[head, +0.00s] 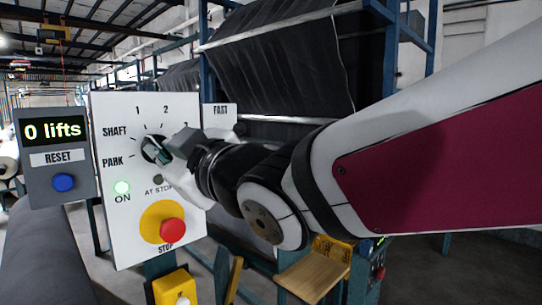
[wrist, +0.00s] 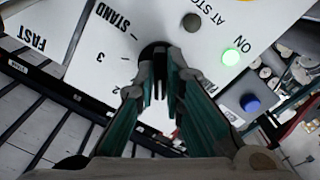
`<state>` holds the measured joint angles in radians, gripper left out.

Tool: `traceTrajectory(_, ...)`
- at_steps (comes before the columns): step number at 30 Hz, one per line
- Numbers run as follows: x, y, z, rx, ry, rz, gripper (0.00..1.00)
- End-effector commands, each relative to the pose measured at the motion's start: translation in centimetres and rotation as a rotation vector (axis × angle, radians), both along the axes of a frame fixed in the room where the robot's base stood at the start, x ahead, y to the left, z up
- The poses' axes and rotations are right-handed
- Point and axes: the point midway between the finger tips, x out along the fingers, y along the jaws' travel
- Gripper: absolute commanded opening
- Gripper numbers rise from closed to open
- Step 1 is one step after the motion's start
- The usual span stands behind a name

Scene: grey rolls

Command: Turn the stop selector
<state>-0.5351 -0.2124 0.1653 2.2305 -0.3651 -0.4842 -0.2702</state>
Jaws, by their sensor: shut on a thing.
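The stop selector (head: 148,146) is a black round knob on a white upright panel (head: 116,232), with PARK, SHAFT, 1, 2 and 3 marked around it. My gripper (head: 162,154) reaches it from the right and hides much of it in the head view. In the wrist view the two fingers of my gripper (wrist: 160,76) are shut on the selector (wrist: 150,50), whose black base shows just beyond the fingertips. The marks 2, 3, STAND and FAST show left of it there. Which mark the selector points to is hidden.
Below the selector are a dark AT STOP lamp (head: 158,180), a lit green ON lamp (head: 121,187) and a red STOP button (head: 172,229) on yellow. At left, a grey counter box (head: 30,185) reads 0 lifts and has a blue RESET button (head: 64,183). A blue-framed machine with dark cloth (head: 285,70) stands behind.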

Motion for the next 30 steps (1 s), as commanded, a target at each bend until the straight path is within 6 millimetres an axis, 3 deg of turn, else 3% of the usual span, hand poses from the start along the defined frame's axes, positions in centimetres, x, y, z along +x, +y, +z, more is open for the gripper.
traceTrajectory(30, -0.04, 0.14, -0.33, 0.563, 0.664, 0.002, 0.0)
